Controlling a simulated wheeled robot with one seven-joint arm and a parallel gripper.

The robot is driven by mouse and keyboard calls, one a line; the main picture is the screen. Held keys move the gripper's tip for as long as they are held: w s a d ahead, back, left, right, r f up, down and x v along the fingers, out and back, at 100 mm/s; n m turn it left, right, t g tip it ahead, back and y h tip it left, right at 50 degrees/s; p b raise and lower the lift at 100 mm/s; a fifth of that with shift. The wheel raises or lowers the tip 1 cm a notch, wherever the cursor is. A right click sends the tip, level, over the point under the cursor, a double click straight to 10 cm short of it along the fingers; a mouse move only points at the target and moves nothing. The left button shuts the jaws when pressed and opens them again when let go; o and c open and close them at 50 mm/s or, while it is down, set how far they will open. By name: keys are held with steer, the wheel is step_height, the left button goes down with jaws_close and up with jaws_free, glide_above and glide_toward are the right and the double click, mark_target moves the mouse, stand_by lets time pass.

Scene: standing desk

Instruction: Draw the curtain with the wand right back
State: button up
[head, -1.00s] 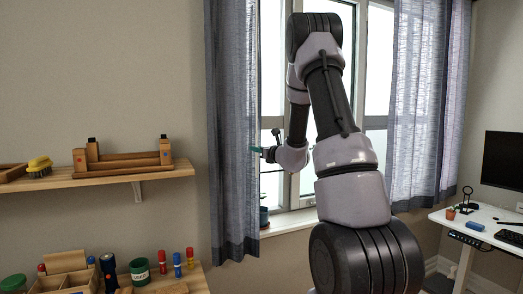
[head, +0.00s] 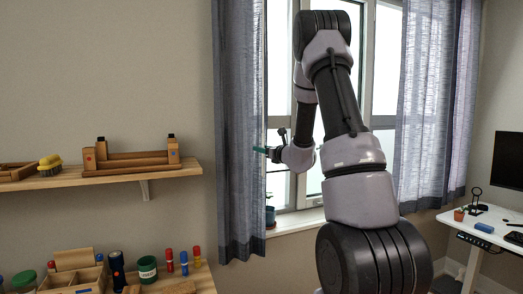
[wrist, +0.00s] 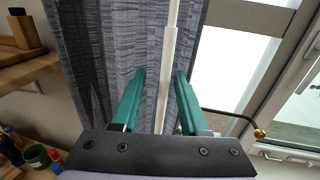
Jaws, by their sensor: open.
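A grey curtain (head: 238,130) hangs in folds at the left side of the window; it also fills the left and middle of the wrist view (wrist: 95,45). A slim cream wand (wrist: 170,45) hangs in front of it, upright in the wrist view. My gripper (wrist: 160,76) is open, with one green finger on each side of the wand, apparently not pressing on it. In the head view my gripper (head: 264,150) is at the curtain's right edge, partly hidden by my wrist. I cannot make out the wand there.
A second curtain (head: 425,110) hangs at the window's right. A wooden shelf (head: 100,178) is left of the near curtain, with a lower one (head: 205,281) below. A potted plant (head: 270,214) stands on the sill. A dark bent rod (wrist: 232,114) is right of my gripper.

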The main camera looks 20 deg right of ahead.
steer(key=v, duration=1)
steer(key=shift+s, duration=0.1)
steer(key=s+a+r+n+g+y, duration=0.3)
steer(key=s+a+n+y, duration=0.15)
steer(key=a, duration=0.25)
steer(key=s+a+r+n+g+y, duration=0.2)
steer(key=s+a+r+n+y, duration=0.1)
steer(key=a+n, duration=0.3)
steer(key=s+a+n+g+h, duration=0.1)
steer(key=s+a+n+g, duration=0.7)
steer(key=s, duration=0.5)
steer(key=s+d+r+n+t+h, duration=0.1)
steer(key=s+d+n+t+h, duration=0.1)
steer(key=s+d+n+h, duration=0.5)
steer(key=s+n+h, duration=0.1)
steer(key=s+n, duration=0.2)
steer(key=shift+d+r+n+t, duration=0.2)
steer(key=shift+r+n+t, duration=0.1)
steer(key=shift+r+n, duration=0.05)
